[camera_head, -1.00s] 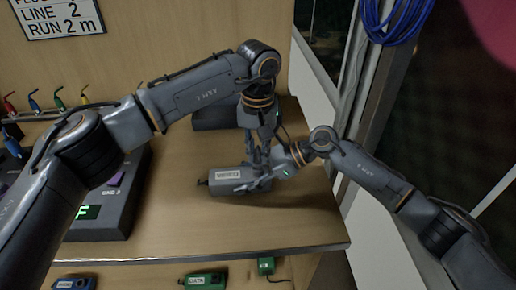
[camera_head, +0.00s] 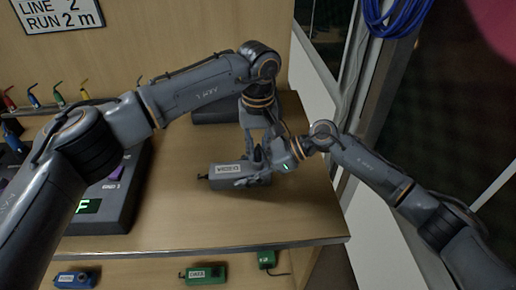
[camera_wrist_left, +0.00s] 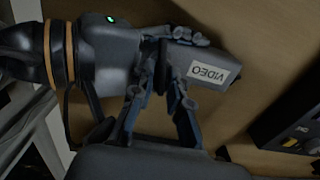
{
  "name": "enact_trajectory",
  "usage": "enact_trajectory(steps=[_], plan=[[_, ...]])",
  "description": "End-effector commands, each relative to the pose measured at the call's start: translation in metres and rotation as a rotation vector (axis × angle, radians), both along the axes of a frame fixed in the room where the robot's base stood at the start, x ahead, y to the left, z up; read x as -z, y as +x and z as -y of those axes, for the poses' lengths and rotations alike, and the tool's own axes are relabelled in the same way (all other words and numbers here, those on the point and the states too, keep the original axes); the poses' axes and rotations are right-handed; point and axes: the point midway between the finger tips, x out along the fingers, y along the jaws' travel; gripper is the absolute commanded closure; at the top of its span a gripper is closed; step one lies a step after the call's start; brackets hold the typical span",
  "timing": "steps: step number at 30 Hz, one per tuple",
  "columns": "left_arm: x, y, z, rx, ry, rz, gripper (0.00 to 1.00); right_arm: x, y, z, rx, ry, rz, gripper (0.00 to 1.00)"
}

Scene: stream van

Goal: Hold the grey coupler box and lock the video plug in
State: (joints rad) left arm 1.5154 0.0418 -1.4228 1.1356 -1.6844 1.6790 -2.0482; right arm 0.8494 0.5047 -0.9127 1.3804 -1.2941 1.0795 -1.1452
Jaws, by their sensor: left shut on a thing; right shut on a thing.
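The grey coupler box (camera_head: 225,178), labelled VIDEO, lies on the wooden table with a short dark stub at its left end. It also shows in the left wrist view (camera_wrist_left: 213,70).
A dark console (camera_head: 105,205) with a green lit letter stands at left. A dark box (camera_head: 215,112) is behind my left gripper. Green (camera_head: 203,274) and blue (camera_head: 76,279) boxes lie below the table's front edge. The table in front of the grey box is clear.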

Motion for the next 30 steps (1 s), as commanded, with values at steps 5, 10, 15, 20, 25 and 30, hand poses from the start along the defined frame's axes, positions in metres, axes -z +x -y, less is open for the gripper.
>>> enact_trajectory(steps=[5, 10, 15, 20, 25, 30], plan=[[0.0001, 0.0001, -0.0001, -0.031, 0.0, 0.0, 1.0, 0.0016, -0.0007, 0.0001, -0.001, -0.002, -0.003, 0.86], [0.0, 0.0002, -0.0002, -0.048, 0.0, 0.0, 1.0, 0.0016, -0.0006, 0.0001, -0.001, -0.002, -0.003, 0.86], [0.0, 0.0004, -0.0005, -0.213, 0.0, 0.001, 1.0, 0.0016, -0.0007, 0.0001, -0.001, -0.002, -0.002, 0.86], [0.0, 0.001, -0.0008, -0.31, -0.001, 0.002, 1.0, 0.0014, -0.0011, -0.0001, -0.003, -0.002, -0.001, 0.86], [-0.0001, 0.0016, -0.0011, -0.314, -0.001, 0.003, 1.0, 0.0014, -0.0015, -0.0005, -0.005, -0.003, 0.001, 0.86], [-0.0003, 0.0022, -0.0014, -0.391, -0.002, 0.004, 1.0, 0.0014, -0.002, -0.0008, -0.007, -0.003, 0.003, 0.86]])
